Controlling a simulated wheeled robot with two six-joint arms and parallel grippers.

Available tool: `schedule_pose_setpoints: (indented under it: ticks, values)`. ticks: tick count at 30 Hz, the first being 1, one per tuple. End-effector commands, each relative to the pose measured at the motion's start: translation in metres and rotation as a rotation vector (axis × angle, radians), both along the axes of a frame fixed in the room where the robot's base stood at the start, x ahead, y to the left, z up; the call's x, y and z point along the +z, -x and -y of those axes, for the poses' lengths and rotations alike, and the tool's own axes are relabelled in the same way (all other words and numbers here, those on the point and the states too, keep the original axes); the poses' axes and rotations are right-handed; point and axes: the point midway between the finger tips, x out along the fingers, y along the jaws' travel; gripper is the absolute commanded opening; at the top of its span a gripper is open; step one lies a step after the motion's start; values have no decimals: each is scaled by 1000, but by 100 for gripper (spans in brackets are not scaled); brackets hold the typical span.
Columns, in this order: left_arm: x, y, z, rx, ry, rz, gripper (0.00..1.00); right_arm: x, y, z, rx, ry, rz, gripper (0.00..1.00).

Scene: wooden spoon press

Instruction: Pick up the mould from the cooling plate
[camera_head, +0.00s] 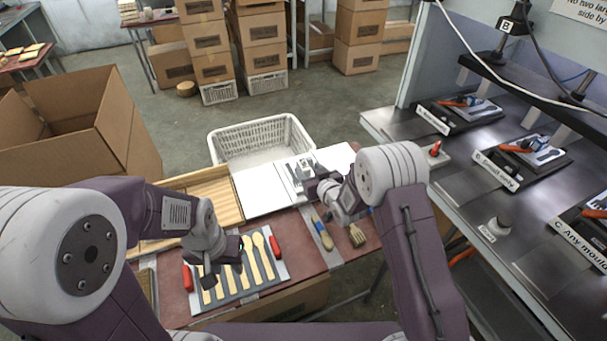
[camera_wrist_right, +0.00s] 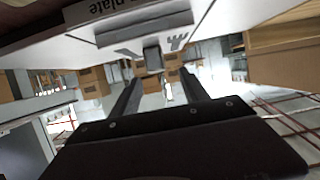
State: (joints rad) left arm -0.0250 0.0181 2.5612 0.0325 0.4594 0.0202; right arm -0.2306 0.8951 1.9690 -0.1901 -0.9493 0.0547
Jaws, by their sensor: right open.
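The mould, a pale grey block (camera_head: 301,169), lies on the white cooling plate (camera_head: 262,190) at the middle of the bench. In the right wrist view the mould (camera_wrist_right: 125,38) has a grey block-like handle (camera_wrist_right: 152,58) in front of the open fingers. My right gripper (camera_head: 318,190) is at the mould's near right side, open; it also shows in the right wrist view (camera_wrist_right: 160,88). Whether the fingers touch the handle I cannot tell. My left gripper (camera_head: 222,272) hangs over the grey mat of spoons; its jaw state is unclear.
Several wooden spoons (camera_head: 263,256) lie on a grey mat between red-handled tools. Brushes (camera_head: 357,235) lie right of it. A wooden tray (camera_head: 215,190) is left of the plate, and a white basket (camera_head: 262,138) is behind. The metal press bench (camera_head: 470,190) bounds the right.

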Motion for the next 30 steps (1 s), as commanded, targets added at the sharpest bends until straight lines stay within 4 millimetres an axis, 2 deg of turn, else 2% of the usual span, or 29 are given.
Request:
schedule_pose_setpoints:
  ticks: [1, 2, 6, 11, 19, 28, 29, 30]
  values:
    - [12, 0, 0, 0, 0, 1, 36, 3, -6, -3, 0, 1, -2, 53]
    - [15, 0, 0, 0, 0, 1, 36, 1, -10, -4, 0, 0, -2, 53]
    - [9, -1, 0, 0, 0, 1, 36, -9, -25, -10, -1, -1, 0, 53]
    - [9, 0, 0, 0, 0, 1, 36, -11, -30, -12, -2, 0, -1, 53]
    - [7, 0, 0, 0, 0, 1, 36, -25, -66, -26, -1, 0, 0, 53]
    - [7, 0, 0, 0, 0, 1, 36, -27, -73, -29, -2, 1, -2, 53]
    - [7, 0, 0, 0, 0, 1, 36, -27, -73, -29, -2, 1, -2, 50]
    - [7, 0, 0, 0, 0, 1, 36, -27, -73, -29, -2, 1, -2, 39]
